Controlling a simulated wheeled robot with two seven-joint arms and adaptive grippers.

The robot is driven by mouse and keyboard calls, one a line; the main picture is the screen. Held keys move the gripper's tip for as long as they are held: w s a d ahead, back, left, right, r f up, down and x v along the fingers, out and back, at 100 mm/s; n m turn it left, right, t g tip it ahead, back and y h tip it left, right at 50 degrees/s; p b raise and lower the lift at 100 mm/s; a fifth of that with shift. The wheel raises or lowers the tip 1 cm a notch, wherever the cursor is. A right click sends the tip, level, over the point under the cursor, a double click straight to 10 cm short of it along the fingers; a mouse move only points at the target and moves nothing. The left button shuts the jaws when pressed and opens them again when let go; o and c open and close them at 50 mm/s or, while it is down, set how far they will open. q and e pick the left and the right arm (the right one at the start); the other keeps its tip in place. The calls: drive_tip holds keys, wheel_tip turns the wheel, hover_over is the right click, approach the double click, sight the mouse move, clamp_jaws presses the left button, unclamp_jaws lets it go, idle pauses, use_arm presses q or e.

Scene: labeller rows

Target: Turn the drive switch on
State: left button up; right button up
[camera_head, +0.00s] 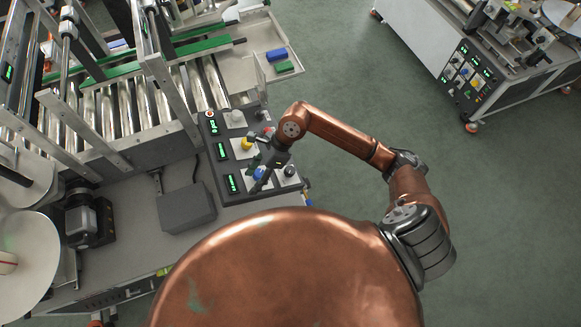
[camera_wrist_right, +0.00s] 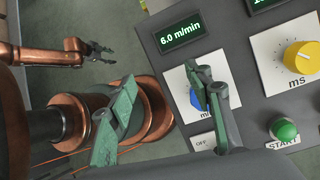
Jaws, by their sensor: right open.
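The dark control panel (camera_head: 222,165) has several green-lit displays and knobs. A dark switch (camera_head: 289,171) on a pale plate sits at its near right corner; it looks like the drive switch, but its setting is too small to read. In the right wrist view an OFF label (camera_wrist_right: 203,142) shows, while the switch itself is hidden behind my finger. My right gripper (camera_head: 257,180) is open over the blue knob (camera_head: 260,173), left of the switch. In the wrist view its fingers (camera_wrist_right: 163,78) are apart and empty. My left gripper (camera_wrist_right: 100,53) appears open, away from the panel.
A yellow knob (camera_wrist_right: 302,57) and a green START button (camera_wrist_right: 285,129) are close to the right gripper. A grey box (camera_head: 186,207) lies left of the panel. The roller conveyor (camera_head: 130,108) stands behind.

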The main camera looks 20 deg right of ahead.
sight(290, 170)
drive_tip(key=d+h, duration=0.2)
drive_tip(key=d, duration=0.2)
drive_tip(key=w+d+n+h, duration=0.1)
drive_tip(key=d+h, duration=0.1)
drive_tip(key=d, duration=0.3)
drive_tip(key=w+d+f+n+h, duration=0.1)
drive_tip(key=d+h, duration=0.1)
drive_tip(key=d, duration=0.2)
drive_tip(key=shift+d+f+h, duration=0.1)
drive_tip(key=shift+d+h, duration=0.1)
drive_tip(key=shift+h, duration=0.1)
drive_tip(key=shift+w+d+f, duration=0.1)
drive_tip(key=shift+d+f, duration=0.05)
drive_tip(key=shift+d, duration=0.15)
wheel_tip(290, 170, down, 7)
drive_tip(key=shift+f+p, duration=0.2)
drive_tip(key=shift+p, duration=0.65)
drive_tip(key=shift+c, duration=0.4)
